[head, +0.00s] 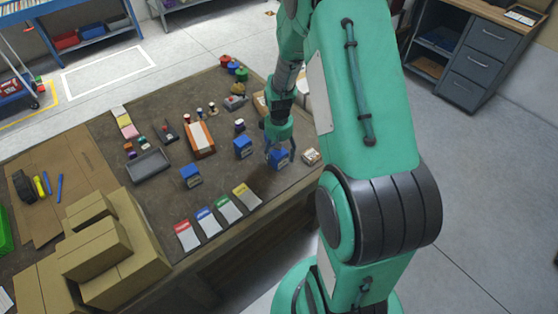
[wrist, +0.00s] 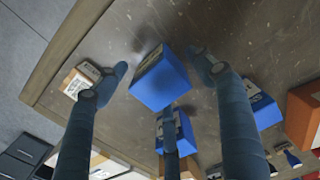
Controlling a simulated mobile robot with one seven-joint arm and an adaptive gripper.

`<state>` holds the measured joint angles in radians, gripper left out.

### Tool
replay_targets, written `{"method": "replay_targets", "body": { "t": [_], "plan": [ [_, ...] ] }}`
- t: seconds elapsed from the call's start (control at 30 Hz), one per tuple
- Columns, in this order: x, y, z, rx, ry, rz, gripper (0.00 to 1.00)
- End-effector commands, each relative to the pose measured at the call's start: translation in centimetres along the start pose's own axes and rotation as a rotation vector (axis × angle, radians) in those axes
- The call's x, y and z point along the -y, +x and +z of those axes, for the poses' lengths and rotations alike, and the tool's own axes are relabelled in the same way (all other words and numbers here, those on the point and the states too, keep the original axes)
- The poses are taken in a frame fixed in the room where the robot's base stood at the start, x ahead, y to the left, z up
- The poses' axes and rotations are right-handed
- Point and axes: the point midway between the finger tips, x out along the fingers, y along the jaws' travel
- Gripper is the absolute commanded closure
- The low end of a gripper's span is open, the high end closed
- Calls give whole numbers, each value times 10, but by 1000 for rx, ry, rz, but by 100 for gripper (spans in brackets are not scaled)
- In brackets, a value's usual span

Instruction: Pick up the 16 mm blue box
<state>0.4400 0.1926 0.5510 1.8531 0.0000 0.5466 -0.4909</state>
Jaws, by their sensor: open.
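Three small blue boxes with white labels stand on the dark table; their print is too small to read, so I cannot tell which is the 16 mm one. One blue box (head: 279,159) is right below my gripper (head: 279,150). In the wrist view this blue box (wrist: 162,84) lies between the spread fingers of my gripper (wrist: 160,66), with gaps on both sides. The gripper is open and holds nothing. The second blue box (head: 243,148) stands just left of it, and the third blue box (head: 191,176) is farther left.
A small cardboard-coloured box (head: 311,156) stands right of the gripper near the table edge. Coloured cards (head: 215,218) lie along the front edge. A grey tray (head: 148,166) and stacked cartons (head: 95,248) are to the left. Table between boxes and cards is clear.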

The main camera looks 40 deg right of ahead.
Motion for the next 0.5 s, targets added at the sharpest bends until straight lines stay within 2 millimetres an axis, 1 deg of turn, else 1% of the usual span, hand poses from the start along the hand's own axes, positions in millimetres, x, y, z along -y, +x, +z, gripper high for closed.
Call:
{"method": "replay_targets", "body": {
  "t": [0.03, 0.13, 0.5],
  "plan": [
    [0, 6, 0, 0, 0, 0, 31],
    [0, 11, 0, -1, 0, 1, 31],
    [0, 12, 0, -2, 0, 1, 31]
  ]
}}
